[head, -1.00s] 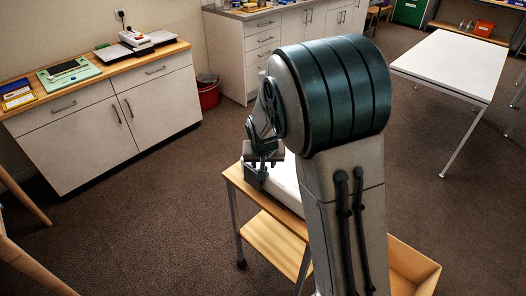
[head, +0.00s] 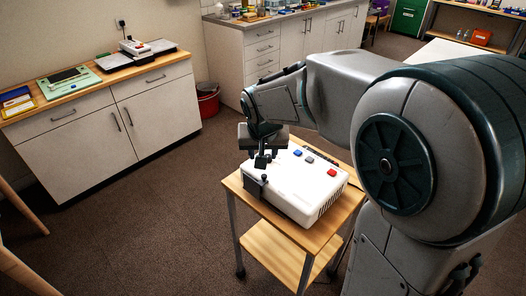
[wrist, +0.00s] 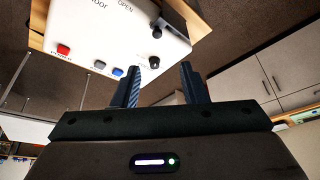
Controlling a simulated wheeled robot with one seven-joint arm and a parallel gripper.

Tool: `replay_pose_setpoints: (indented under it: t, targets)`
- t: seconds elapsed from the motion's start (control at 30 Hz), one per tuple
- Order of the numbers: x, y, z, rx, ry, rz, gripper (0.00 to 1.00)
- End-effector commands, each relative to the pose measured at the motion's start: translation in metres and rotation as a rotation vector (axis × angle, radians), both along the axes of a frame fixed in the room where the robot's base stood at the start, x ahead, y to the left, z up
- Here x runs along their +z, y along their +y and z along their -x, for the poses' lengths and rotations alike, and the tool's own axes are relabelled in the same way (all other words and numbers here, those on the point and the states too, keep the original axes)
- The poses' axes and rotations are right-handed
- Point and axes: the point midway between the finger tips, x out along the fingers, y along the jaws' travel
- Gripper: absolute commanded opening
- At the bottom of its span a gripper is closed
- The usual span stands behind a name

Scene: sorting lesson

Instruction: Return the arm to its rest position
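My arm reaches from the right of the head view over a white control box (head: 306,190). My gripper (head: 262,160) is at the box's left end, pointing down above it. In the wrist view my gripper (wrist: 162,74) has its two fingers spread apart with nothing held between them. A black knob (wrist: 154,62) on the box shows just beyond the fingertips; I cannot tell how close they are. Another black knob (wrist: 156,32) is farther along. The box also has a red button (wrist: 63,50), a grey button (wrist: 117,71) and a blue button (wrist: 101,74).
The box stands on a small wooden cart (head: 232,184) with a lower shelf (head: 275,250). A white cabinet (head: 100,125) with a wooden top stands at the left. A red bin (head: 208,101) is beside it. The carpeted floor left of the cart is clear.

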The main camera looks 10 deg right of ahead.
Motion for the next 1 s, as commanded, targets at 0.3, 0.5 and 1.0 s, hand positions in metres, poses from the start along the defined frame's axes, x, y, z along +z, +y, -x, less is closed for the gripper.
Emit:
replay_pose_setpoints:
  t: [0.3, 0.5, 1.0]
  targets:
    - [0.000, -0.001, 0.001, -0.001, 0.001, -0.001, 0.39]
    - [0.008, -0.029, 0.034, -0.001, 0.030, -0.020, 0.39]
    - [0.006, -0.090, 0.196, 0.067, 0.122, -0.014, 0.39]
